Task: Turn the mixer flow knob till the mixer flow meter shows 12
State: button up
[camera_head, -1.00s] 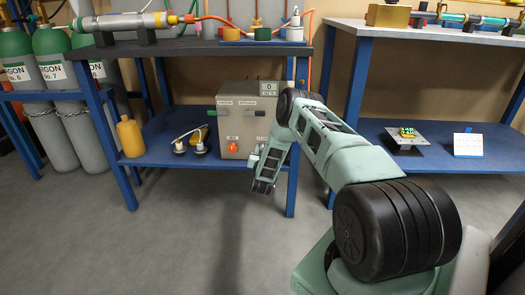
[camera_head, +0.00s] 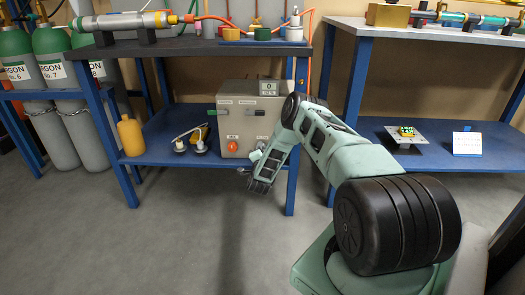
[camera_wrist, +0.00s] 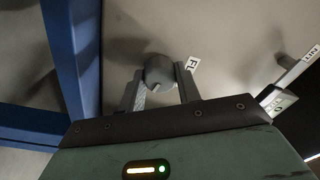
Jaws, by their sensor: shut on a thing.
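The mixer is a grey box (camera_head: 232,105) on the blue lower shelf, with a small meter (camera_head: 269,87) on its top right that appears to read 0. In the wrist view, a round grey knob (camera_wrist: 159,70) with a dark pointer mark sits on the box's front, beside a white label of which "FL" shows. My gripper (camera_wrist: 160,84) has one finger on each side of this knob and is shut on it. In the head view, my gripper (camera_head: 257,156) is at the box's lower right, and the wrist hides most of the knob.
An orange knob (camera_head: 232,144) is left of my gripper on the box front. A blue table leg (camera_head: 291,185) is close on the right; in the wrist view a blue frame (camera_wrist: 76,60) runs along the left.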

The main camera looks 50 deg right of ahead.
jog(key=shift+f+m, duration=0.1)
jog(key=shift+m, duration=0.4)
jog(key=o, duration=1)
jog(key=p+v, duration=0.5)
jog(key=v, duration=1.2)
jog(key=shift+s+a, duration=0.1)
jog(key=shift+a, duration=0.15)
